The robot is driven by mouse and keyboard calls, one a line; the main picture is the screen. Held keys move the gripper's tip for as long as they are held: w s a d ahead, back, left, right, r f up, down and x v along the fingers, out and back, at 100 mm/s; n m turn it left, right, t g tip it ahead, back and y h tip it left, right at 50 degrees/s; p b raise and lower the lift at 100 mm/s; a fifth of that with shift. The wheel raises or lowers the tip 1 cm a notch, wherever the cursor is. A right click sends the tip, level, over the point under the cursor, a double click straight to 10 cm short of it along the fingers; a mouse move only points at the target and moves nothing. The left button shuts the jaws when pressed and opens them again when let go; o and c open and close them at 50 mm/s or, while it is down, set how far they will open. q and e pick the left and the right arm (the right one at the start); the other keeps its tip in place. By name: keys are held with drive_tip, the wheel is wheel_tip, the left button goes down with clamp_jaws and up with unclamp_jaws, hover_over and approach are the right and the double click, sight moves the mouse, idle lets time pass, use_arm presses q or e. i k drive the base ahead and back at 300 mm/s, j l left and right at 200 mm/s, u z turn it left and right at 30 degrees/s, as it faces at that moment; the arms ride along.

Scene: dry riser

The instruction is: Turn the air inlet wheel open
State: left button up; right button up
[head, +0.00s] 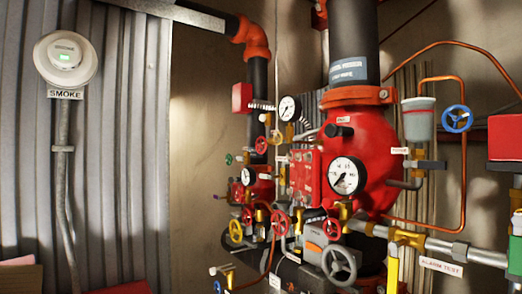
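Several handwheels show in the head view, and I cannot read a label that tells which is the air inlet wheel. A blue wheel (457,118) is at the upper right beside a grey cup. A larger grey wheel (339,265) is low in the middle. Red wheels are at the lower middle (332,229), just left of it (280,223), and higher up (262,145). A yellow wheel (236,232) is at the lower left of the pipework. Neither of my grippers is in view.
A red valve body (375,150) with a white gauge (346,175) fills the middle. Copper tubes (462,190) loop at the right. A horizontal pipe with an "ALARM TEST" tag (441,266) runs lower right. A smoke detector (65,58) hangs on the corrugated wall at left.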

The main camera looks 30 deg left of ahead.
sight(260, 145)
drive_tip(key=u, duration=0.35)
drive_tip(key=i+j+u, duration=0.1)
drive_tip(key=u, duration=0.25)
drive_tip(key=j+u, duration=0.1)
drive_tip(key=u, duration=0.25)
